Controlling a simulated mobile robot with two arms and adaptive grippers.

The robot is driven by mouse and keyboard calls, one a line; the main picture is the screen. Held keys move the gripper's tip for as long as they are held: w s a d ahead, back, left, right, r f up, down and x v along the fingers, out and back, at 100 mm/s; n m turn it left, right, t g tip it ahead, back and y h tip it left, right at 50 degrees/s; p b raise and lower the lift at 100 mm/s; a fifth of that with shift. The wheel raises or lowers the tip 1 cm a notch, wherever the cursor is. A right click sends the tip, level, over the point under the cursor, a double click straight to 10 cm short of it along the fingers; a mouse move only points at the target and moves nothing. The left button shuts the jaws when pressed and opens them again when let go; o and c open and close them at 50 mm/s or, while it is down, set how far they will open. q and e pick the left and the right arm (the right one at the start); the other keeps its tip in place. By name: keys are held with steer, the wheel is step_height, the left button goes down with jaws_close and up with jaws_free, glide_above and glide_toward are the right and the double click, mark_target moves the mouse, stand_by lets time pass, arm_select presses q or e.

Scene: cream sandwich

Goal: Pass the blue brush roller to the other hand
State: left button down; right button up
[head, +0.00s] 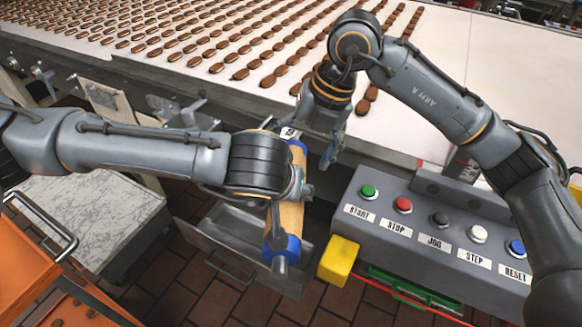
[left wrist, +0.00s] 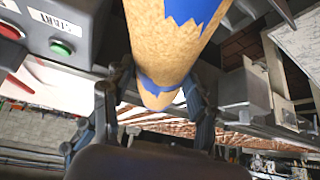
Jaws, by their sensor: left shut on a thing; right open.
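The blue brush roller (head: 291,215) is a tan cylinder with blue ends, hanging steeply tilted in the middle of the head view. My left gripper (head: 287,192) is shut on it around its middle, partly hidden behind my left wrist. In the left wrist view the roller (left wrist: 168,40) runs up out of the picture, showing jagged blue edges, with the left gripper's fingers (left wrist: 152,105) on either side. My right gripper (head: 320,145) is open, pointing down close to the roller's upper end. Whether it touches the roller cannot be told.
A conveyor (head: 440,90) with rows of brown biscuits lies behind. A grey control box (head: 425,225) with several buttons stands at right, a yellow block (head: 339,262) at its left end. An open grey metal tray (head: 215,240) is below the roller. An orange cart (head: 30,265) stands at left.

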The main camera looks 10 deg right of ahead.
arm_select(q)
steer(key=shift+r, duration=0.25)
arm_select(e)
steer(key=w+a+r, duration=0.1)
steer(key=a+r, duration=0.4)
steer(key=r, duration=0.4)
steer(key=w+a+r, duration=0.1)
steer(key=a+r, duration=0.4)
steer(key=r, duration=0.4)
arm_select(q)
steer(key=a+r, duration=1.3)
steer(key=r, duration=0.1)
steer(key=shift+r, duration=0.35)
arm_select(e)
steer(key=x, duration=1.2)
steer(key=shift+f, duration=0.15)
steer(key=shift+s, duration=0.1)
jaws_close()
arm_select(q)
steer(key=shift+c, duration=1.9)
jaws_free()
